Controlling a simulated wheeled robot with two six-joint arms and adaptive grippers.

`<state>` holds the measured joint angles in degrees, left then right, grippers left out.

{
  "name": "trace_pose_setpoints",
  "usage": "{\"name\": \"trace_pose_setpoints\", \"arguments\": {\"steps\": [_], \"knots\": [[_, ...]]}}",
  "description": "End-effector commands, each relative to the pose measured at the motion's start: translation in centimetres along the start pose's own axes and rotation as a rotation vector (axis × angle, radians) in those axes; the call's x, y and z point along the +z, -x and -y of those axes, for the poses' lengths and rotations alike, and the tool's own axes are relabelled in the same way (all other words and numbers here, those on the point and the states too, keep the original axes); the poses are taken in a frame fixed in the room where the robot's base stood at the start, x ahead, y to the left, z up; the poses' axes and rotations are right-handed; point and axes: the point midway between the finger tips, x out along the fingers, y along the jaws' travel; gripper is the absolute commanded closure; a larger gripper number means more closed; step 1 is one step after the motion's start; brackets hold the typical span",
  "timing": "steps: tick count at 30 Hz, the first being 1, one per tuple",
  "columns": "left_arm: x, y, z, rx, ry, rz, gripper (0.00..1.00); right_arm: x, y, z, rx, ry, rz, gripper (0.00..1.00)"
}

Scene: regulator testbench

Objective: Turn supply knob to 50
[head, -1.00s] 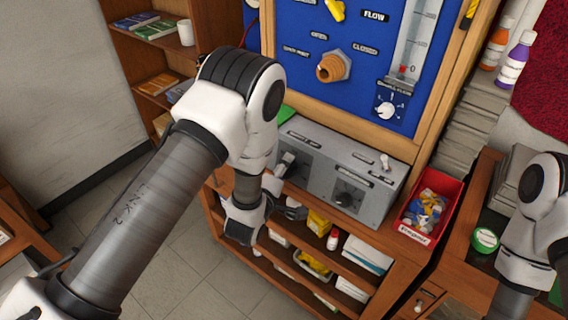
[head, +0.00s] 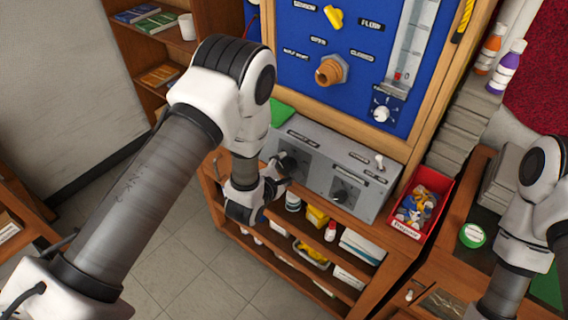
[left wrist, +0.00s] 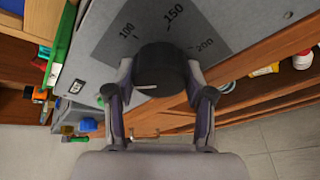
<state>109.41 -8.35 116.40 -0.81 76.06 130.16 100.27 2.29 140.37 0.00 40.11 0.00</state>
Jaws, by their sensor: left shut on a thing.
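The dial plate (left wrist: 192,30) shows 100, 150 and 200. A white line on the knob points left in that view, on the side of the 100 mark. The box's labels are too small to read surely.
A red bin (head: 424,203) stands right of the box. Shelves with bottles are below. My right arm is at the right edge, its gripper out of frame.

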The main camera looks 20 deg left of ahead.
Motion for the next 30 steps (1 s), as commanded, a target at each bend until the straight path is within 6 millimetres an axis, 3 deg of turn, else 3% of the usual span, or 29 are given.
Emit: {"name": "trace_pose_setpoints", "arguments": {"steps": [10,24,25,26,30], "knots": [[-0.08,0.05,0.24,-0.038,0.121,-0.002,0.82,0.0,0.67,0.0,0.0,0.0,0.0,0.6],[-0.09,0.03,0.27,-0.042,0.134,-0.002,0.82,0.0,0.69,0.0,0.0,0.0,0.0,0.6],[-0.09,0.03,0.27,-0.042,0.134,-0.002,0.36,0.0,0.69,0.0,0.0,0.0,0.0,0.6],[-0.08,0.03,0.27,-0.042,0.134,-0.002,0.26,0.0,0.69,0.0,0.0,0.0,0.0,0.6],[-0.05,0.01,0.19,-0.04,0.134,-0.001,0.22,0.0,0.69,0.0,0.0,0.0,0.0,0.6]]}}
